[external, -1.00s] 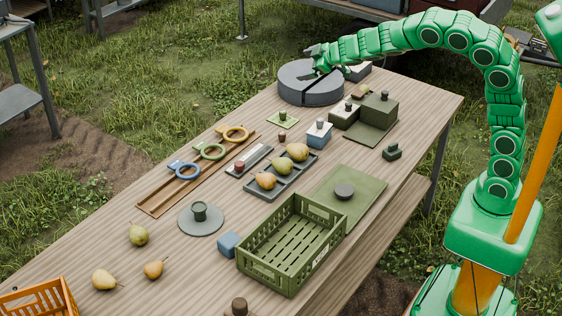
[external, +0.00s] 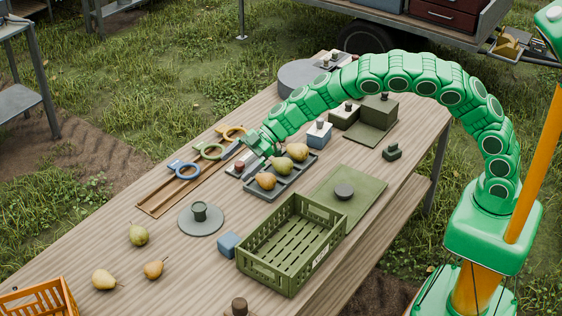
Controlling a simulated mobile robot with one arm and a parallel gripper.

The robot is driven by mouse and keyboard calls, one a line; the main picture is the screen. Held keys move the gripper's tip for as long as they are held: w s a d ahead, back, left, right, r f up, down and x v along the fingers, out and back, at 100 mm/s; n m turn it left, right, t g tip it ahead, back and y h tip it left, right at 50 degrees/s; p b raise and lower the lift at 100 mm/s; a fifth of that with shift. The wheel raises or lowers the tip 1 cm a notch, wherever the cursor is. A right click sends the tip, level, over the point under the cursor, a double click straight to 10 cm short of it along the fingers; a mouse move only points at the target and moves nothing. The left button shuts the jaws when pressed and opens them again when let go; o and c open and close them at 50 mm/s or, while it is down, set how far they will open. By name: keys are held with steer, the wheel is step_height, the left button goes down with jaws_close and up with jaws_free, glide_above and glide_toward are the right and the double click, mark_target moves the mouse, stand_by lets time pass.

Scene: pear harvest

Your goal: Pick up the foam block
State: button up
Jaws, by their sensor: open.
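A small plain blue block (external: 229,243), which looks like the foam block, sits on the wooden table just left of the green crate (external: 291,244). My gripper (external: 243,161) is open, low over the table beside the grey tray of pears (external: 280,183) and near a narrow grey holder with a small dark-red knob (external: 240,167). It is well behind the blue block and apart from it. The fingertips are small in the picture, and I cannot tell whether they touch the holder.
A wooden rack with blue, green and yellow rings (external: 188,170) lies to the left. A grey disc with a dark knob (external: 201,218) and several loose pears (external: 138,234) lie near the block. The table between the disc and the tray is clear.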

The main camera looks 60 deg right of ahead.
steer(key=s+a+f+n+g, duration=0.2)
steer(key=s+a+f+g, duration=0.2)
steer(key=s+a+f, duration=0.25)
glide_toward(235, 235)
steer(key=shift+w+a+f+y, duration=0.1)
steer(key=shift+a+f+y, duration=0.2)
steer(key=shift+a+f, duration=0.75)
steer(key=shift+x, duration=3.75)
steer(key=shift+r, duration=0.1)
steer(key=c, duration=1.1)
